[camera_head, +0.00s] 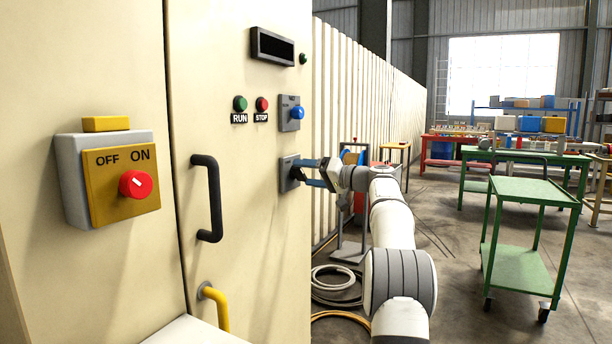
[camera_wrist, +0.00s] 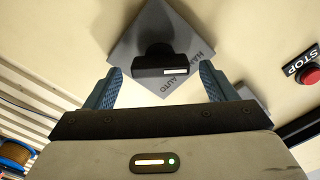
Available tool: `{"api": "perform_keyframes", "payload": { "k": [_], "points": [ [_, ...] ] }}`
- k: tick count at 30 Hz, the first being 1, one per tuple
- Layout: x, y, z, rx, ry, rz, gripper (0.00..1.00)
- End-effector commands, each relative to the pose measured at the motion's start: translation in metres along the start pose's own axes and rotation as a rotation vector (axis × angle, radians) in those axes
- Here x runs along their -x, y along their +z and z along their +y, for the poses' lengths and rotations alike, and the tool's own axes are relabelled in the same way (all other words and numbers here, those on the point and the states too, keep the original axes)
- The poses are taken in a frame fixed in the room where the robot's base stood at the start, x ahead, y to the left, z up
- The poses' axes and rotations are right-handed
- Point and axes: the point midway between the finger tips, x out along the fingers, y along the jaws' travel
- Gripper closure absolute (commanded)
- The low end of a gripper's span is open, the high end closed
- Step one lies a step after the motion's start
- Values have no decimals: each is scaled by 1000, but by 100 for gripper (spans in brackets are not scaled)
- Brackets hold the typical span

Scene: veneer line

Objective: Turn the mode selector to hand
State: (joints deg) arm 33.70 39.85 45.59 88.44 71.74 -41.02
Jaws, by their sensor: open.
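The mode selector is a black bar knob (camera_wrist: 163,62) on a grey square plate (camera_wrist: 140,37) in the wrist view. The plate looks turned like a diamond there. The word AUTO shows below the knob, and lettering that looks like HAND shows at its right. The knob has a short white mark toward its right end; I cannot tell which word it points at. My gripper (camera_wrist: 160,75) is open, with one blue finger on each side of the knob and gaps visible. In the head view my gripper (camera_head: 314,173) is at the plate (camera_head: 286,175), largely hiding the knob.
On the cabinet are a STOP button (camera_head: 262,104), a RUN button (camera_head: 240,104), a blue knob (camera_head: 298,113) just above the selector, a black door handle (camera_head: 209,198) and a red ON/OFF switch (camera_head: 135,184). A green cart (camera_head: 530,190) stands at the right.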

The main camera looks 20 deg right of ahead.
Motion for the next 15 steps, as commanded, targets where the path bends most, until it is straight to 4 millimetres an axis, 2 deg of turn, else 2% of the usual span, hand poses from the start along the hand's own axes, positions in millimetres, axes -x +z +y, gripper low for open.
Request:
{"api": "perform_keyframes", "payload": {
  "k": [9, 15],
  "points": [
    [55, 0, 0, 0, 2, 2, 22],
    [70, 1, 0, 0, 1, 0, 22]
  ]
}}
